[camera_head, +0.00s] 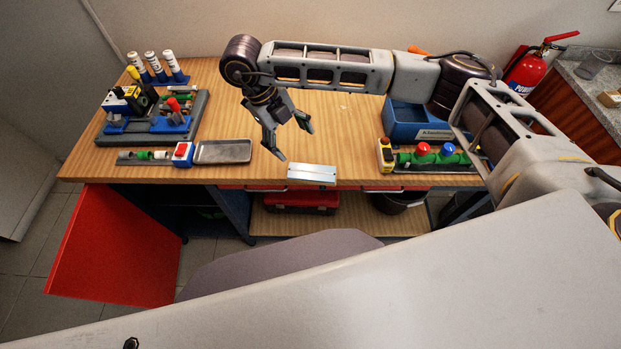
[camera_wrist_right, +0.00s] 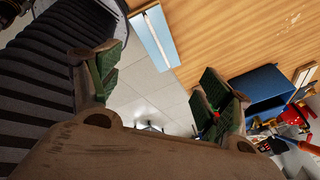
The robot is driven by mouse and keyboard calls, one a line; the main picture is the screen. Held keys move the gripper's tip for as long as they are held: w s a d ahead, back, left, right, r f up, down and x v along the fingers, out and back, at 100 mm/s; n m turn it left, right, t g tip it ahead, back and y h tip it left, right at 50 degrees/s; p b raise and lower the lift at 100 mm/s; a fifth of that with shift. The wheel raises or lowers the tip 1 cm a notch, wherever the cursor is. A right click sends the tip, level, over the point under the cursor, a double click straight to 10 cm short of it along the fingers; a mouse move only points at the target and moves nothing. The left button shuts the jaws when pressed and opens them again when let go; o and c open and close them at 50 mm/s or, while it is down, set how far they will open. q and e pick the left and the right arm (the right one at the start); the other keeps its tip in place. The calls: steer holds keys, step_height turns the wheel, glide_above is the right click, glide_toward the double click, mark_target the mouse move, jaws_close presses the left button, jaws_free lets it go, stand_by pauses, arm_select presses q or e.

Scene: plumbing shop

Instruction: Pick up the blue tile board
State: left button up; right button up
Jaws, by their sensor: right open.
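The blue tile board is a small, pale blue-grey rectangular board (camera_head: 311,174) at the front edge of the wooden table, near the middle. It also shows in the wrist view as a light blue board (camera_wrist_right: 163,47) with a pale strip along it, at the top, beyond my fingers. My right gripper (camera_head: 297,144) is open and empty, just behind and left of the board in the head view, apart from it. In the wrist view its green-padded fingers (camera_wrist_right: 157,88) are spread wide with nothing between them. My left gripper is not in view.
A grey metal tray (camera_head: 223,151) and a box with a red button (camera_head: 182,152) lie left of the board. A yellow box (camera_head: 386,154), red and green valves (camera_head: 422,150) and a blue bin (camera_head: 405,122) stand right. The wooden table (camera_head: 345,155) is clear behind the board.

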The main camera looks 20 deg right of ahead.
steer(key=n, duration=0.5)
steer(key=d+n, duration=0.1)
steer(key=n, duration=0.2)
steer(key=shift+h, duration=0.3)
steer(key=shift+f, duration=0.2)
glide_above(315, 174)
steer(key=w+a, duration=0.2)
steer(key=shift+d+f, duration=0.1)
steer(key=shift+f, duration=3.75)
steer(key=shift+f, duration=0.1)
steer(key=shift+s+d+f, duration=0.1)
steer(key=shift+s+f, duration=0.1)
steer(key=shift+f, duration=0.45)
steer(key=shift+s+d+f, duration=0.1)
steer(key=shift+s+f, duration=0.1)
steer(key=shift+f, duration=0.4)
steer(key=shift+p+x, duration=0.4)
steer(key=shift+x, duration=0.85)
